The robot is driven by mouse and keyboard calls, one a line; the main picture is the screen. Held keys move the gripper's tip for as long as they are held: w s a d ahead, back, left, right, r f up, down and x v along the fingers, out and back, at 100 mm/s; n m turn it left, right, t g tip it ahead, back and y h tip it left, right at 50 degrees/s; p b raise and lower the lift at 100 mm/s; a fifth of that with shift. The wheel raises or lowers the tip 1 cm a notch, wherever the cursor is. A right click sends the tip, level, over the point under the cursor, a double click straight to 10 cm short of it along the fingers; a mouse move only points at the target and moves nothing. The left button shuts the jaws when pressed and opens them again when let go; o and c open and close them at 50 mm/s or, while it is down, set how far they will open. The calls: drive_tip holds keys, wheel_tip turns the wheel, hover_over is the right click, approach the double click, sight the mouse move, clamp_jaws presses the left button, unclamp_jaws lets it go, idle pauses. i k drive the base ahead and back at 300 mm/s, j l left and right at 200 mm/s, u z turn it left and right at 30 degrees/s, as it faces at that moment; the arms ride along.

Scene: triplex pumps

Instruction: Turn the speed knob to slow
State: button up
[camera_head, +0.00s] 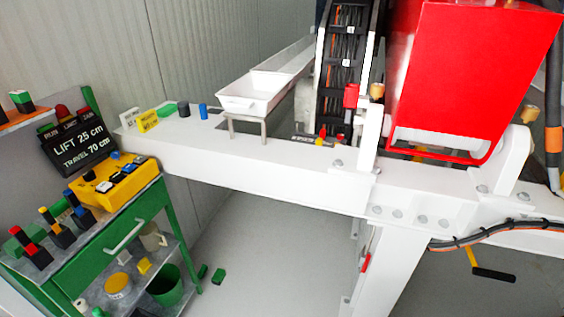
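A yellow control box (112,190) sits on top of the green cart at the left. Its top face carries several small controls: a blue one (130,168), black ones and a light one. I cannot read any labels on it, so I cannot tell which control is the speed knob or how it is set. My gripper is not in view.
The green cart (143,210) also holds several coloured blocks. Its lower shelf has a green bucket (165,287). A black sign (80,146) reads "LIFT 25 cm, TRAVEL 70 cm". A white beam frame (270,170) with a red housing (460,75) fills the right. Grey floor lies between.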

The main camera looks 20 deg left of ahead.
sight(115, 155)
drive_tip(key=i+j+u, duration=0.1)
drive_tip(key=i+j, duration=0.2)
drive_tip(key=j, duration=0.15)
drive_tip(key=i+j+u, duration=0.1)
drive_tip(key=i+j, duration=0.2)
drive_tip(key=j+u, duration=0.1)
drive_tip(key=u, duration=1.75)
drive_tip(key=i+j+z, duration=0.1)
drive_tip(key=i, duration=0.3)
drive_tip(key=i+j+z, duration=0.1)
drive_tip(key=i+j, duration=0.2)
drive_tip(key=i, duration=0.15)
